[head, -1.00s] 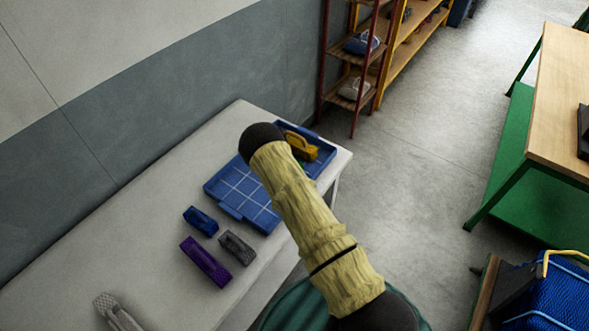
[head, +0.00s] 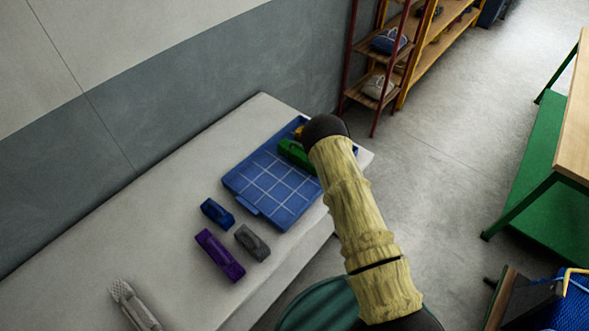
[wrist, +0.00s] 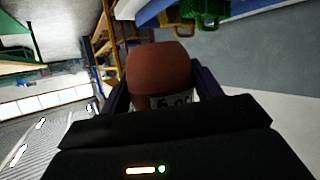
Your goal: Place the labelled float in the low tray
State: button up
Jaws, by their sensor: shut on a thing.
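A reddish-brown float (wrist: 158,72) with a pale printed label fills the middle of the wrist view. My gripper (wrist: 162,92) is shut on it, a dark finger at each side; the label's writing is only partly visible. The low blue tray (head: 258,190), with a white grid on its floor, lies on the pale table in the head view. A green thing (head: 296,153) and a mostly hidden yellow thing (head: 298,132) are at its far end. My arm covers the tray's right end, and my gripper and the float are hidden in the head view.
Blue (head: 217,213), purple (head: 220,255) and grey (head: 252,243) pieces lie left of the tray's near end. A pale ridged tool (head: 133,304) lies nearer me. Most of the tray's gridded floor is bare. A wall runs behind the table; shelves (head: 385,60) stand beyond.

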jog(key=w+a+f+n+g+y+b, duration=0.1)
jog(key=w+a+b, duration=0.5)
jog(key=b, duration=0.8)
jog(key=w+a+f+n+g+y+b, duration=0.1)
jog(key=w+a+f+n+y+b, duration=0.2)
jog(key=w+a+n+y+b, duration=0.3)
jog(key=shift+w+a+g+y+b, duration=0.35)
jog(key=shift+a+b, duration=2.5)
jog(key=shift+b, duration=1.15)
jog(key=shift+f, duration=0.1)
notch_tip(320, 180, down, 6)
jog(key=shift+r, duration=0.15)
notch_tip(320, 180, down, 4)
jog(key=shift+f, duration=0.15)
jog(key=shift+b, duration=0.3)
